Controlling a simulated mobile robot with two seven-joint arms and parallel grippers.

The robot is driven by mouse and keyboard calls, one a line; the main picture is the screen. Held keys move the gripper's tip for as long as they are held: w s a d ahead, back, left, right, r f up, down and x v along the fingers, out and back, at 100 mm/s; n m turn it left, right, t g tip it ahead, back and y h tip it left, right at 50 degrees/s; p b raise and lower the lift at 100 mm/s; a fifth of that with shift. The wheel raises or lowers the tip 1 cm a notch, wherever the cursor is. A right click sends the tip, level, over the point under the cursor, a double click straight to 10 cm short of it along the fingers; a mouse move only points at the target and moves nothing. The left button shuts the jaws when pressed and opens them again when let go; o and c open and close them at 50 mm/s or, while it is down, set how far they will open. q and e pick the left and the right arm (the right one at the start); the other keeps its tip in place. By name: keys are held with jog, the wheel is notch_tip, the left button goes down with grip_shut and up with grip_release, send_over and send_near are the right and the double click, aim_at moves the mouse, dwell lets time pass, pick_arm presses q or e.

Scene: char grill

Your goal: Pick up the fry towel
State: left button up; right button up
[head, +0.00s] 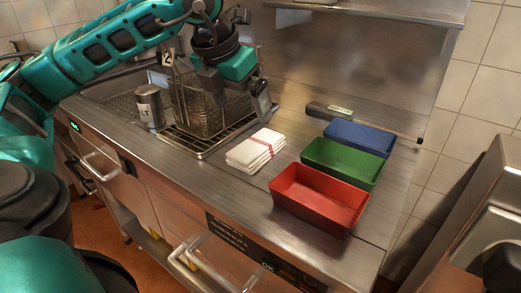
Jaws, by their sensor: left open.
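The fry towel (256,150) is a folded white cloth stack with a red stripe. It lies flat on the steel counter, left of the coloured bins. My left gripper (238,108) is open and hangs above and behind the towel, in front of the fry basket, apart from the towel. Its jaws look empty. My right gripper does not show in the head view.
A wire fry basket (190,112) stands on a grate left of the towel, with a metal salt shaker (149,107) beside it. Red (318,201), green (343,163) and blue (360,136) bins stand to the right. A steel shelf (380,9) hangs above.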

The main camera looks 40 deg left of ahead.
pick_arm(q)
send_near(259, 142)
notch_tip(259, 142, down, 2)
jog(key=shift+f+b, duration=0.15)
jog(key=shift+b, duration=0.2)
jog(key=shift+w+b+x, duration=0.15)
jog(key=shift+w+x, duration=0.05)
jog(key=shift+x, duration=1.4)
jog(key=shift+w+b+x, duration=0.15)
jog(key=shift+w+x, duration=0.1)
jog(key=shift+x, duration=1.4)
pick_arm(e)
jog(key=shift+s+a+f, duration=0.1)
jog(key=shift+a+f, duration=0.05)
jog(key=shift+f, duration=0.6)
